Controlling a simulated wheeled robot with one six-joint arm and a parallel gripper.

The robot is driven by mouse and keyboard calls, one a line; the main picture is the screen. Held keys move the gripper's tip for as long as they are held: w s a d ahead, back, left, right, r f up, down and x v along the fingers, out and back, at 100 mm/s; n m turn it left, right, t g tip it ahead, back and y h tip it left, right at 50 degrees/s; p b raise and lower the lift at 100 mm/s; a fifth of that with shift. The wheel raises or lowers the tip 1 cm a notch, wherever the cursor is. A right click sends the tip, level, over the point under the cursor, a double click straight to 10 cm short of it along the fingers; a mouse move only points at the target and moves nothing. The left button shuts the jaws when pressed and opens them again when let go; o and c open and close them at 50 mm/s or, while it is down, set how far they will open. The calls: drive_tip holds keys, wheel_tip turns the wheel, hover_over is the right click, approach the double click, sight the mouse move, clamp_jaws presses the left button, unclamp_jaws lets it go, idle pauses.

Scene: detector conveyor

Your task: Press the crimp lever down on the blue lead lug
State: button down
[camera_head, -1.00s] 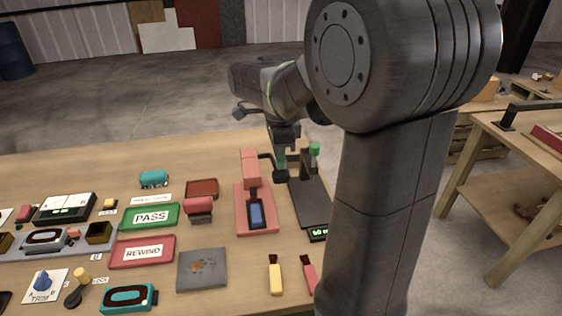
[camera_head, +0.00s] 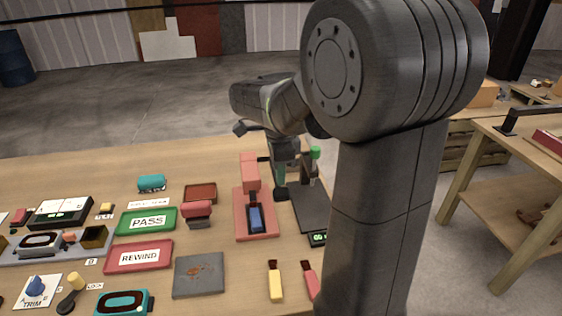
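The crimp press has a red upright head (camera_head: 250,172) on a red base plate (camera_head: 243,226). The blue lead lug (camera_head: 256,218) lies on that plate, in front of the head. A short dark bar (camera_head: 263,159), seemingly the crimp lever, sticks out to the right of the head; its far end is hidden behind my gripper. My gripper (camera_head: 280,190) points down just right of the head, its dark tip low beside the red base. The fingers are too small to tell open from shut. I cannot tell whether it touches the lever.
A dark plate device with a green knob (camera_head: 315,153) and a small display (camera_head: 318,238) stands close right of my gripper. A red block stamp (camera_head: 197,211), green PASS tray (camera_head: 147,220) and red REWIND tray (camera_head: 139,256) lie left. My arm hides the table's right side.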

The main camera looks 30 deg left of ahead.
wheel_tip(320, 180, up, 11)
drive_tip(key=p, duration=0.9)
